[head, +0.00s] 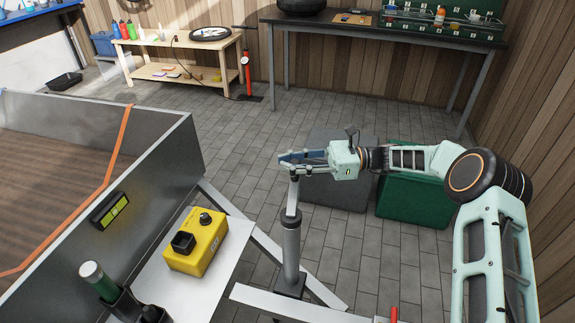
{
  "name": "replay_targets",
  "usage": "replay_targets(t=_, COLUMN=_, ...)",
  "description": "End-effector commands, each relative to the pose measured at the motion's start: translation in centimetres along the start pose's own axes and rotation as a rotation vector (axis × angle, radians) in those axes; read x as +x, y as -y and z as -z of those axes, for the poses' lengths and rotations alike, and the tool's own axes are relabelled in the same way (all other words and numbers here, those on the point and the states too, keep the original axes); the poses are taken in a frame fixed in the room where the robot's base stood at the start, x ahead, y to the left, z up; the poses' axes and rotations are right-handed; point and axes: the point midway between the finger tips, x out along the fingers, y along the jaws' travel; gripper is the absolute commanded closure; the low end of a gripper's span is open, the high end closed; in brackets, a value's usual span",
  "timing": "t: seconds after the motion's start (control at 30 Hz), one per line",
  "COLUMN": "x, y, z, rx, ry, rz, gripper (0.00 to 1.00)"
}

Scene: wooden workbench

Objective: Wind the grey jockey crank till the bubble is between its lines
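The jockey stand is a grey upright post (291,246) beside the trailer's frame. Its grey crank (293,195) rises from the top of the post. My gripper (287,161) reaches in from the right, level, with its fingers at the crank's upper end. The fingers overlap the crank's handle, so I cannot tell whether they are closed on it. The spirit level (110,210), with a yellow-green vial in a black housing, is on the trailer's grey side wall. Its bubble is too small to place against the lines.
A yellow box (196,243) with black knobs sits on a pale surface left of the post. A grey box (342,191) and green box (416,201) stand behind my arm. Paved floor (245,130) is clear beyond.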

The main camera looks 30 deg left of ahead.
Motion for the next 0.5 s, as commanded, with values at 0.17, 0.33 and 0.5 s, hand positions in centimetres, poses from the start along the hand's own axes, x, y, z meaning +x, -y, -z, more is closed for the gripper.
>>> replay_targets(t=0.17, x=-0.02, y=-0.1, z=0.06, rx=0.002, ry=0.001, rz=-0.002, gripper=0.61)
replay_targets(t=0.33, x=0.05, y=-0.22, z=0.18, rx=0.005, ry=0.001, rz=-0.006, gripper=0.61)
replay_targets(t=0.5, x=-0.55, y=-0.23, z=0.24, rx=0.005, ry=0.001, rz=-0.006, gripper=0.61)
